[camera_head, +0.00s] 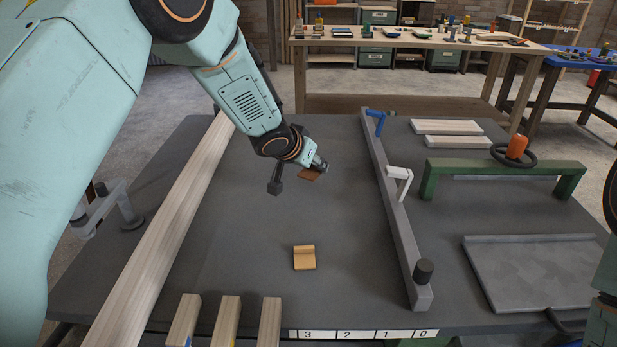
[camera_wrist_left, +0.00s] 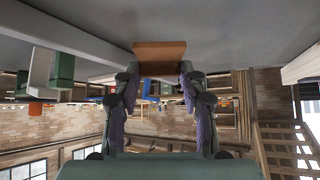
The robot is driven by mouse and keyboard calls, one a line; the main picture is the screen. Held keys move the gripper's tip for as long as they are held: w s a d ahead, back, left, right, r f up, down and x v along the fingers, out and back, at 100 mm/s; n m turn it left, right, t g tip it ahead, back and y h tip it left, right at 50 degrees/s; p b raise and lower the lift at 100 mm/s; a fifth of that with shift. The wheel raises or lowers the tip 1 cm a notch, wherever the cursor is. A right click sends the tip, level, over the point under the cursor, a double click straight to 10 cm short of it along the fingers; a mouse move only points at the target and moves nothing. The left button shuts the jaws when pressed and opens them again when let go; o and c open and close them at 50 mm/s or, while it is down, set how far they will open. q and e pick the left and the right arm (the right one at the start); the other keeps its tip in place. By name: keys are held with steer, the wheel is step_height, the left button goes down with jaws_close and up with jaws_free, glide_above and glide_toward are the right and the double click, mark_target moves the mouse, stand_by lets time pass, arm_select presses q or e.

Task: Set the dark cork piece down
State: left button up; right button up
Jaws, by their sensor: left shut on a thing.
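My left gripper (camera_head: 317,168) comes in from the upper left over the middle of the dark grey table. It is shut on the dark cork piece (camera_head: 309,175), a flat red-brown block. In the left wrist view the dark cork piece (camera_wrist_left: 160,52) sits between the two fingertips of my left gripper (camera_wrist_left: 160,75), with the grey tabletop close beyond it. I cannot tell whether the piece touches the table. A lighter tan cork piece (camera_head: 304,261) lies on the table nearer the front, apart from the gripper. My right gripper is not in view.
A long wooden beam (camera_head: 165,235) lies left, and a grey rail (camera_head: 395,225) with a blue and a white clamp stands right. Wooden blocks (camera_head: 228,318) and a numbered strip (camera_head: 360,334) line the front. A green bracket (camera_head: 500,167) and grey tray (camera_head: 530,270) are farther right. Table between beam and rail is mostly clear.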

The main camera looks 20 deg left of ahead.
arm_select(q)
steer(key=shift+w+a, duration=0.3)
steer(key=shift+w+a+f+n, duration=0.1)
steer(key=shift+w+a+n, duration=0.05)
steer(key=shift+a+n, duration=0.2)
steer(key=shift+d+y, duration=0.3)
steer(key=shift+a+f+n, duration=0.1)
steer(key=shift+a+n, duration=0.15)
steer(key=shift+a, duration=0.1)
steer(key=shift+s+d, duration=0.1)
steer(key=shift+s, duration=0.1)
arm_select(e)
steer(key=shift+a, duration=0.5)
